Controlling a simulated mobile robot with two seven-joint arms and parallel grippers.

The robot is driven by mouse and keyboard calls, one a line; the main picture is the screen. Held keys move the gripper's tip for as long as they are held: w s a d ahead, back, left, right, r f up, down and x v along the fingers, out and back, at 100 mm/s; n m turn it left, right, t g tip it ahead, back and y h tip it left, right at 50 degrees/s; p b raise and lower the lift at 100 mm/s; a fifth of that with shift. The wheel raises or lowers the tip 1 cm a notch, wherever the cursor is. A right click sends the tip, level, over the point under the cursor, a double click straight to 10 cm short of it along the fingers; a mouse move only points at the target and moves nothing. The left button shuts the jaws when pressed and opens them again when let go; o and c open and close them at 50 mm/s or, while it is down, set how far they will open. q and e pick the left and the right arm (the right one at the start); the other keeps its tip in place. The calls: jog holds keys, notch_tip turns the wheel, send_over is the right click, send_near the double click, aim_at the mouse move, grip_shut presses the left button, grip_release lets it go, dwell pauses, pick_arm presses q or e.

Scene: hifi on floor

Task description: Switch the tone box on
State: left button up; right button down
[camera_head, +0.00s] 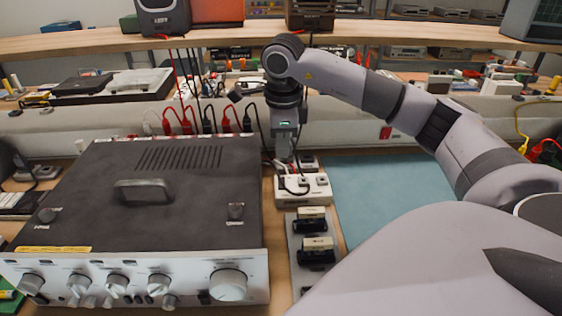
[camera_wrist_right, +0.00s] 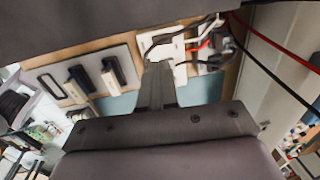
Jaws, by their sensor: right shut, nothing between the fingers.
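A small white box (camera_head: 303,190) with cables and small raised parts sits on the bench right of the large amplifier; it looks like the tone box, but I read no label. Its switch is too small to tell. My right gripper (camera_head: 286,158) points down at the back of this box, shut and empty. I cannot tell whether its tips touch it. In the right wrist view, the shut fingers (camera_wrist_right: 158,75) reach towards the white box (camera_wrist_right: 174,46) and hide part of it. My left gripper is not in view.
The dark-topped amplifier (camera_head: 150,185) with a silver knobbed front fills the left. A grey plate with black and cream parts (camera_head: 315,243) lies in front of the white box. A blue mat (camera_head: 385,195) is clear at right. Red and black cables hang behind. A wooden shelf (camera_head: 420,33) crosses above.

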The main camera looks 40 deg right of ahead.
jog(key=shift+s+a+r, duration=0.1)
jog(key=shift+s+r, duration=0.05)
jog(key=shift+r, duration=1)
jog(key=shift+s+a+r, duration=0.1)
jog(key=shift+r, duration=1.05)
jog(key=shift+w, duration=0.1)
jog(key=shift+w+d+r+p, duration=0.2)
jog(key=shift+w+d+p, duration=0.35)
jog(key=shift+d, duration=0.1)
jog(key=shift+f, duration=0.15)
send_near(282, 178)
jog(key=f, duration=0.4)
jog(key=f+p, duration=0.1)
jog(key=f, duration=0.1)
jog(key=shift+w+d+f, duration=0.2)
jog(key=shift+w+f, duration=0.1)
jog(key=shift+f, duration=0.1)
